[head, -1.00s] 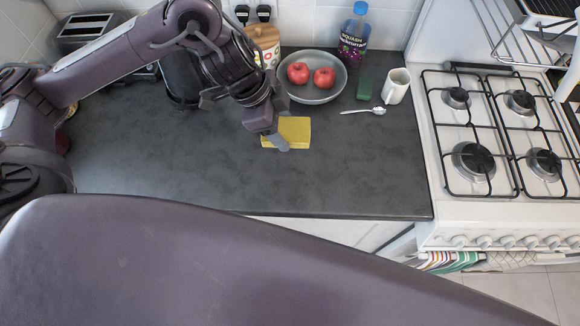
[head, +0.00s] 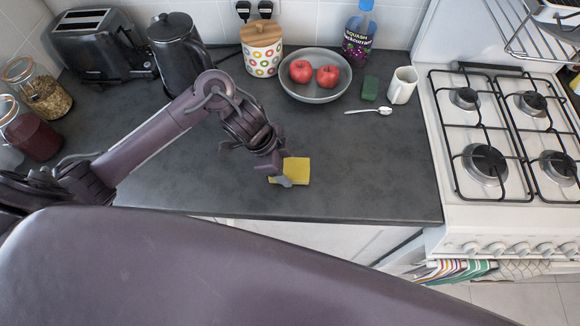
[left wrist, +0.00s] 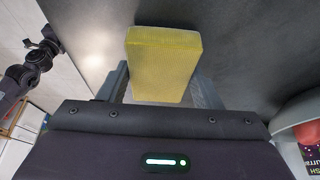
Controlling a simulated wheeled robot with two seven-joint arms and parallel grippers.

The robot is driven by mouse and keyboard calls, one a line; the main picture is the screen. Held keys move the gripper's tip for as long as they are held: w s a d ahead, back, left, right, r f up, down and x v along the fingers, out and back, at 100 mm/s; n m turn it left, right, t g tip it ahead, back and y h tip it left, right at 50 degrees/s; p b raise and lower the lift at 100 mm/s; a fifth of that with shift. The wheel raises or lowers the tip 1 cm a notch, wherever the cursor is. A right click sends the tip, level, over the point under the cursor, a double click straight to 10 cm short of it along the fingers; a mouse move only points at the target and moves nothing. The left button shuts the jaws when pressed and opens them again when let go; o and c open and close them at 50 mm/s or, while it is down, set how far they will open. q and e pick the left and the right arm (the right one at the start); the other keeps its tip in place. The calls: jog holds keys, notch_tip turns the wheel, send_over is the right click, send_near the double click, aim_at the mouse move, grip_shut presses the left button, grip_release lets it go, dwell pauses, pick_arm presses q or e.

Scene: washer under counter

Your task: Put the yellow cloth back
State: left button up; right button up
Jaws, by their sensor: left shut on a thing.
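The yellow cloth (head: 297,171) is a flat, block-like yellow piece over the front middle of the dark counter. My left gripper (head: 280,179) is shut on its near left part. In the left wrist view the cloth (left wrist: 163,62) sits between the two grey fingers (left wrist: 160,88), its far end sticking out past them. I cannot tell whether its underside touches the counter. A dark jointed arm, which looks like my right one, shows small at the left of the left wrist view; its gripper (left wrist: 47,40) is too small to read.
A grey bowl (head: 315,94) with two apples, a green sponge (head: 370,88), a spoon (head: 369,110) and a white mug (head: 402,86) stand behind. The hob (head: 510,140) is right; toaster (head: 98,48), kettle (head: 178,50) and jars are left. The counter's front edge (head: 330,221) is close.

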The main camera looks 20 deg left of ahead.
pick_arm(q)
jog(key=shift+f, duration=0.2)
jog(key=o, duration=0.4)
jog(key=shift+f, duration=0.1)
jog(key=o, duration=0.5)
jog(key=shift+r, duration=0.25)
jog(key=p+v, duration=0.1)
jog(key=v, duration=1.1)
jog(key=shift+p, duration=0.3)
jog(key=shift+d+f, duration=0.1)
